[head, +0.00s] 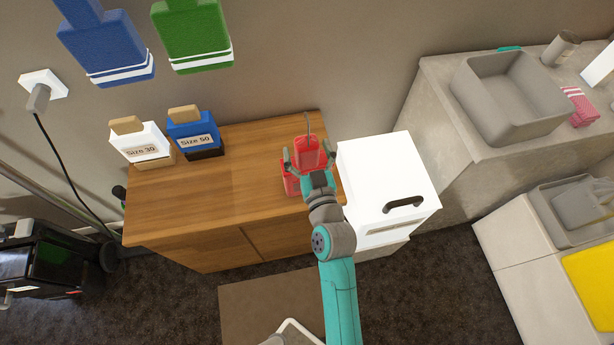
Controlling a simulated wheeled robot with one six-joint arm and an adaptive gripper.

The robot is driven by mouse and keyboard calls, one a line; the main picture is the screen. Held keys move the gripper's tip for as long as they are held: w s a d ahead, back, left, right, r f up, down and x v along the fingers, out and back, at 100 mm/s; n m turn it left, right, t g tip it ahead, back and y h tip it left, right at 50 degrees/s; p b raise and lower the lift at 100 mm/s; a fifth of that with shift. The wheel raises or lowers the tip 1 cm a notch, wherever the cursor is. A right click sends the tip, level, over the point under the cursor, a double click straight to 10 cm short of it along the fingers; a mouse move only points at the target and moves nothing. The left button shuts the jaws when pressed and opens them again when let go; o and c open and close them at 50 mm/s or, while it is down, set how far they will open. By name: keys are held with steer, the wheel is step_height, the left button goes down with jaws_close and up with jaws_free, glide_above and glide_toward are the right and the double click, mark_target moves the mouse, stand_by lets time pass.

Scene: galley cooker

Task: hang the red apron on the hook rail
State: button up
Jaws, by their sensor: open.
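A red item (307,146), which looks like the red apron, is at the right end of the wooden cabinet top. A second red patch (290,178) shows to the left of my gripper's wrist; I cannot tell whether it is the same piece. My gripper (308,157) is open, with its fingers on either side of the red item. I cannot tell whether they touch it. The arm hides part of the red item. A blue apron (104,42) and a green apron (193,36) hang on the wall at upper left. The hook rail is not in view.
The wooden cabinet (235,160) has a clear middle; a white box (140,145) and a blue box (193,135) stand at its left. A white cabinet (385,170) with a dark handle stands close on the right. A grey sink (510,97) is beyond.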

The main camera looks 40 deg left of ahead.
jaws_close()
step_height(320, 180, up, 10)
steer(key=shift+r, duration=0.1)
stand_by(0.7)
